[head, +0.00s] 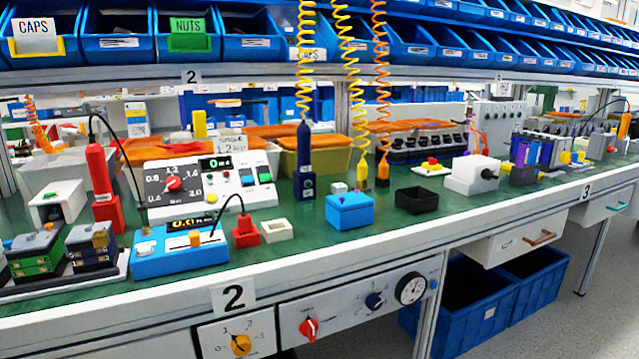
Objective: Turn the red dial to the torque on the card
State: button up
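The red dial (173,184) sits on the dark scale plate of a white control box (210,190) on the green bench. The scale around it carries 0.4, 0.8, 1.2, 1.6 and 2.0. The direction of its pointer is too small to tell. A white card (231,144) stands behind the box and seems to read torque 1.2, with the rest too small to read. My gripper is not in view.
A red screwdriver (101,178) stands left of the box. A blue device (181,249) with a cable lies in front. A dark blue driver (304,166) hangs right on a coiled cord. Another red knob (309,328) is on the panel below the bench edge.

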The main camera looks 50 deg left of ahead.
aim_at(173, 184)
jog(key=u, duration=2.45)
